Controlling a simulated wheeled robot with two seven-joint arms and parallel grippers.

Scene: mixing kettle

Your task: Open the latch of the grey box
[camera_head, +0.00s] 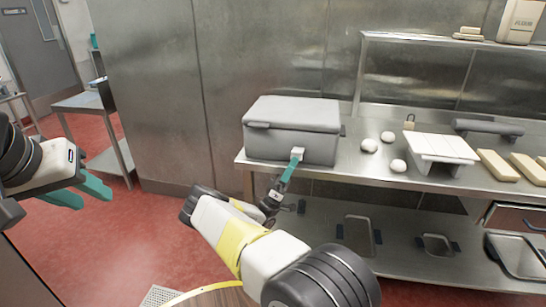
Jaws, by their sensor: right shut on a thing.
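The grey box (275,137) stands on the steel table near its left end, with its lid down.
Several white round lumps (369,145) lie right of the box on the steel table (370,174). Beyond them are a white slatted stand (440,148), a grey roller (488,127) and pale yellow blocks (497,165). A lower shelf (330,232) holds metal pans. The wall is close behind the box.

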